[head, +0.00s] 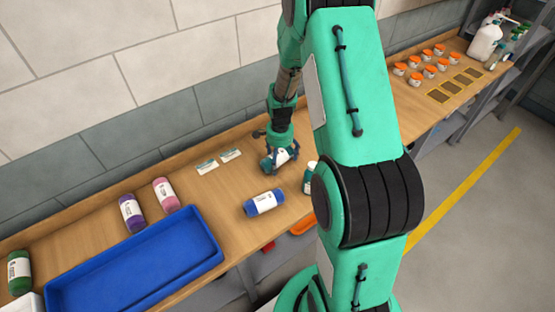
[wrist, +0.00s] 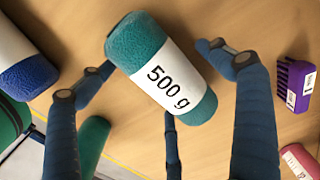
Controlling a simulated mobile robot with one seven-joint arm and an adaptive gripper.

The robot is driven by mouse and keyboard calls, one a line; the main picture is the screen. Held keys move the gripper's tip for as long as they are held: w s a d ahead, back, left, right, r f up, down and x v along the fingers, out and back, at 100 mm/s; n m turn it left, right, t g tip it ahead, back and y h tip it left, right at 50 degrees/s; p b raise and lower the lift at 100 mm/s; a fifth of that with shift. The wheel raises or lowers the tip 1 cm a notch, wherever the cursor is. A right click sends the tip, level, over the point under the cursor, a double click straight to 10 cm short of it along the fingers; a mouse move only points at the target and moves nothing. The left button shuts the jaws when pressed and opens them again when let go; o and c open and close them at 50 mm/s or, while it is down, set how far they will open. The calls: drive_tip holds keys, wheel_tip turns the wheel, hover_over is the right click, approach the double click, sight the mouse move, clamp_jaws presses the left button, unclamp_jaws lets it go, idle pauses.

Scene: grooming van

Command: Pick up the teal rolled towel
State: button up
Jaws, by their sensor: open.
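The teal rolled towel (wrist: 142,42) has a white band marked "500 g" and lies on the wooden counter. In the wrist view it sits between the spread fingers of my gripper (wrist: 162,66). One finger is on its left and one on its right, and a third shows below it. In the head view my gripper (head: 279,160) is low over the counter, and a white patch of the towel's band shows among the fingers. My gripper is open. I cannot tell whether any finger touches the towel.
A blue rolled towel (head: 264,203) lies close by, with purple (head: 132,213) and pink (head: 166,195) ones farther left. A blue tray (head: 208,235) is at the front left. A dark green item (head: 308,178) is partly hidden by my arm. A purple item (wrist: 291,84) lies right of the fingers.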

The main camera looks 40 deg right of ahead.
sight(280, 156)
drive_tip(key=shift+c, duration=0.5)
drive_tip(key=c, duration=1.2)
drive_tip(key=shift+r, duration=0.1)
drive_tip(key=shift+r+p, duration=0.6)
drive_tip(key=shift+r, duration=4.35)
drive_tip(key=shift+c, duration=0.2)
